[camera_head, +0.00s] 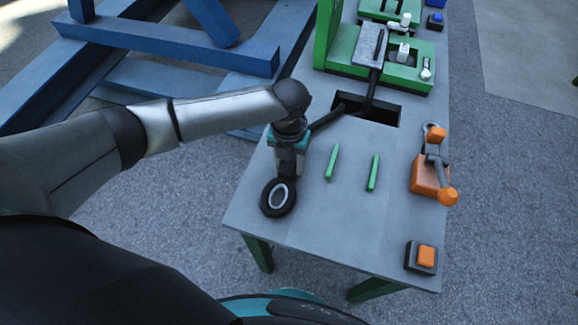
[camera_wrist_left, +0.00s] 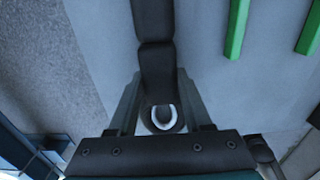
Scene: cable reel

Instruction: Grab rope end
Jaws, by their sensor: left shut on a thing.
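The black rope (camera_head: 326,121) comes out of the dark slot in the table and runs left to my left gripper (camera_head: 287,172). Its end is a thick black loop with a pale grey inner ring (camera_head: 265,203), just in front of the gripper at the table's left side. My left gripper is shut on the rope end. In the left wrist view the rope (camera_wrist_left: 153,30) passes between the two fingers of the left gripper (camera_wrist_left: 160,90), and the pale ring (camera_wrist_left: 164,127) shows between them. My right gripper is not in view.
Two green bars (camera_head: 332,162) stand right of the gripper on the grey table (camera_head: 330,225). An orange lever device (camera_head: 424,176) and orange button (camera_head: 426,256) are on the right side. Green machinery (camera_head: 345,50) stands behind the slot (camera_head: 385,110). A blue frame (camera_head: 165,45) is at left.

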